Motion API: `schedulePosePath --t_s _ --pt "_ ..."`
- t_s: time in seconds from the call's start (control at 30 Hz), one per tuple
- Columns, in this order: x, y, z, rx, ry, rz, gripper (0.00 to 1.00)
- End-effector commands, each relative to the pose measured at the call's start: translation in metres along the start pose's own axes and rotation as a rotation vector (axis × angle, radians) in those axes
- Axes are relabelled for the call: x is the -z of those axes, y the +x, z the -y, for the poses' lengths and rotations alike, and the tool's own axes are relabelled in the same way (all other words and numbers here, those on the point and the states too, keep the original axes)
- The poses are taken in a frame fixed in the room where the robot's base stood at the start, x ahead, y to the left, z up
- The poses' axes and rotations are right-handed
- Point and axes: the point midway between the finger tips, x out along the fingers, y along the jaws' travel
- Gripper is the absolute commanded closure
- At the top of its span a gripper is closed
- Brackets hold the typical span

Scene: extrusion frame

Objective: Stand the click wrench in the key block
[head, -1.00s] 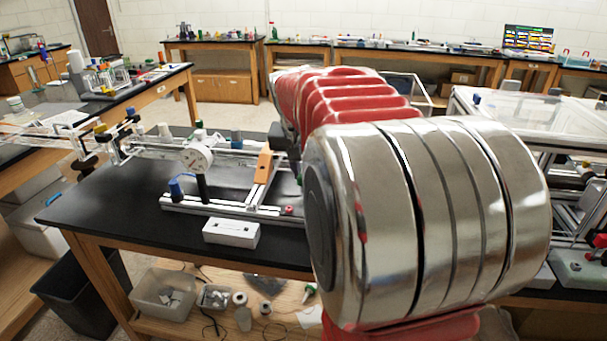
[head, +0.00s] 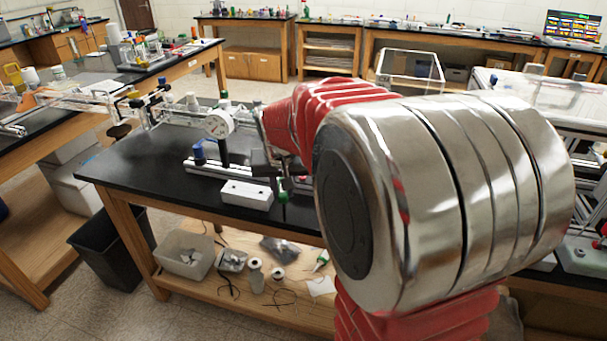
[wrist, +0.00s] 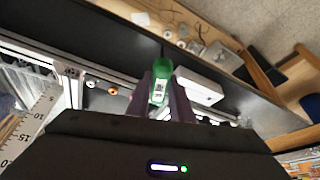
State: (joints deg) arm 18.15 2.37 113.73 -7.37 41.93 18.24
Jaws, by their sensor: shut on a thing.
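The click wrench (wrist: 159,84) has a green body with a pale label and sits between the two fingers of my gripper (wrist: 160,98) in the wrist view. A thin dark part extends beyond the green. In the head view the green wrench (head: 282,184) hangs just right of the key block, held above the bench. My gripper (head: 272,165) is partly hidden by my arm there. The key block (head: 247,194) is a white box with dark slots on top, at the bench's front edge. It also shows in the wrist view (wrist: 200,86), beside the wrench and apart from it.
The black bench (head: 140,170) carries an extrusion frame with a dial gauge (head: 219,124) and a blue-capped post (head: 198,152) behind the block. The bench is clear left of the block. A shelf with bins (head: 186,255) lies below. A ruler (wrist: 30,128) shows in the wrist view.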

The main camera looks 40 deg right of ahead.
Motion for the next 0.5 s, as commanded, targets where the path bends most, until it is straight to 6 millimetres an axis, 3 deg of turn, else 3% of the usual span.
schedulePosePath --t_s 0.5 --pt "-0.084 0.084 0.157 0.184 -0.437 0.006 1.0"
